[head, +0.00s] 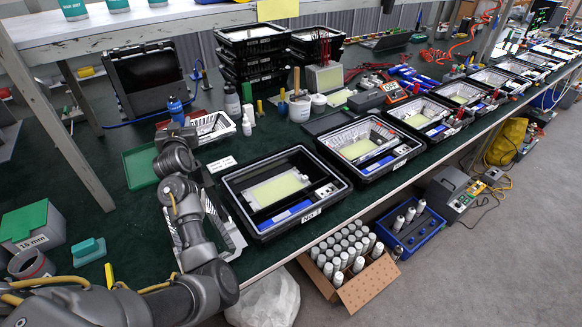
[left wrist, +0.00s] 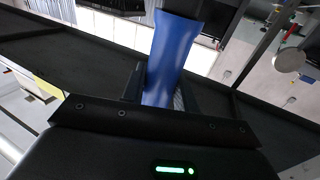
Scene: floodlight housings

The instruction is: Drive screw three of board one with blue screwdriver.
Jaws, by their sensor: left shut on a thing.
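My left gripper (head: 177,130) is over the green bench, left of the nearest black tray. In the left wrist view its jaws (left wrist: 162,95) are shut on the blue screwdriver (left wrist: 172,50), whose thick blue handle stands up between them. Its tip is not visible there. A blue upright shape just above the gripper in the head view may be that handle. The nearest black tray (head: 240,178), with a "No.1" label, holds a pale yellow board (head: 277,189). The gripper is clear of this board. Single screws are too small to make out. My right gripper is not in view.
More black trays (head: 405,153) with similar boards run along the bench to the far right. Stacked black crates (head: 250,72), bottles and a white pot (head: 299,108) stand behind. A green-lidded box (head: 32,225) is at left. A cardboard box of cans (head: 365,288) is on the floor.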

